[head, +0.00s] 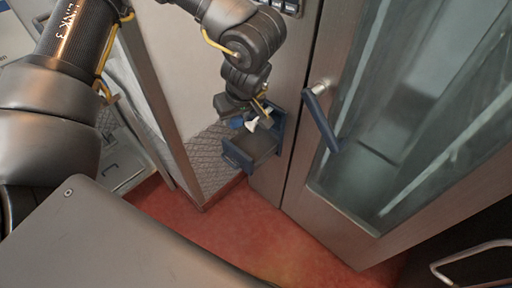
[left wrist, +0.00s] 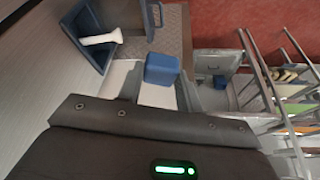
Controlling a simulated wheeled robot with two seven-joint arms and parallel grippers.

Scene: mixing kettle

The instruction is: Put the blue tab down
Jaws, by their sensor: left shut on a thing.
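The blue tab (left wrist: 162,69) is a small rounded block, seen between the fingertips of my left gripper (left wrist: 160,88) in the left wrist view. In the head view my left gripper (head: 250,113) is at the upper middle, above an open blue tray (head: 238,160) on the metal front. It is shut on the tab. The tab's blue (head: 236,122) shows only in part there, beside the gripper. A white piece (left wrist: 101,39) lies at the blue tray (left wrist: 88,22) in the left wrist view, left of the tab. My right gripper is not in view.
A glass-fronted metal door (head: 395,120) with a dark blue handle (head: 321,118) stands right of the tray. A metal handle (head: 470,262) is at the lower right. A shelf rack (left wrist: 290,90) shows at the right of the wrist view. Red floor (head: 250,235) lies below.

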